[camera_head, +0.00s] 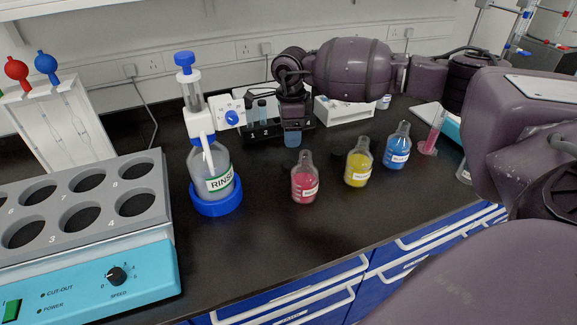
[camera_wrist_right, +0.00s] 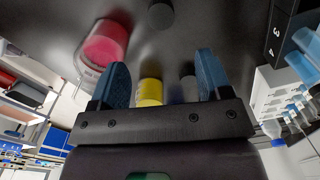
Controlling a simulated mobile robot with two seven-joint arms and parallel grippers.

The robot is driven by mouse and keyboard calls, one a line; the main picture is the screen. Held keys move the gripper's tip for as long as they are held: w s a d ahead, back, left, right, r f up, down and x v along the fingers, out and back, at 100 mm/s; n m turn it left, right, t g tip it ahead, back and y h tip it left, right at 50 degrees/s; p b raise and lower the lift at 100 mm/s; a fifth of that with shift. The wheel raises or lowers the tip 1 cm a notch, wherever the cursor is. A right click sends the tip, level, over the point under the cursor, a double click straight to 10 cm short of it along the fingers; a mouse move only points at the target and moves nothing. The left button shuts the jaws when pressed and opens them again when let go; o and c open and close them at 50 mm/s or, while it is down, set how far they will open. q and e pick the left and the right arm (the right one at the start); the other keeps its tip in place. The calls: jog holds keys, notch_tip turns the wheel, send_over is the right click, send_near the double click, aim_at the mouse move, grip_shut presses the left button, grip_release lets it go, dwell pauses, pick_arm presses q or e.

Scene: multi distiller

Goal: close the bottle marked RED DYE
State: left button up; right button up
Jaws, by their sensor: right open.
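The bottle with red liquid (camera_head: 304,184) stands upright on the black bench. Its white label is too small to read, and I cannot tell whether its neck is stoppered. A red-filled bottle (camera_wrist_right: 105,42) also shows at the upper left of the right wrist view, beside the fingers and not between them. My right gripper (camera_head: 292,138) points down just behind and left of the red bottle, near the small rack. Its blue fingers (camera_wrist_right: 165,80) are apart. A dark round piece (camera_wrist_right: 160,15) shows at the top of the wrist view; I cannot tell what it is. My left gripper is not in view.
A yellow bottle (camera_head: 358,168) and a blue bottle (camera_head: 397,148) stand right of the red one. The RINSE bottle (camera_head: 212,172) with a dispenser stands left. A numbered block heater (camera_head: 85,270) fills the lower left. Bench in front of the red bottle is clear.

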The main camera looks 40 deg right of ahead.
send_over(290, 163)
jog(key=shift+s+f, duration=0.15)
jog(key=shift+f, duration=2.6)
jog(key=shift+f+b, duration=0.4)
jog(key=shift+f, duration=2.25)
jog(key=c, duration=1)
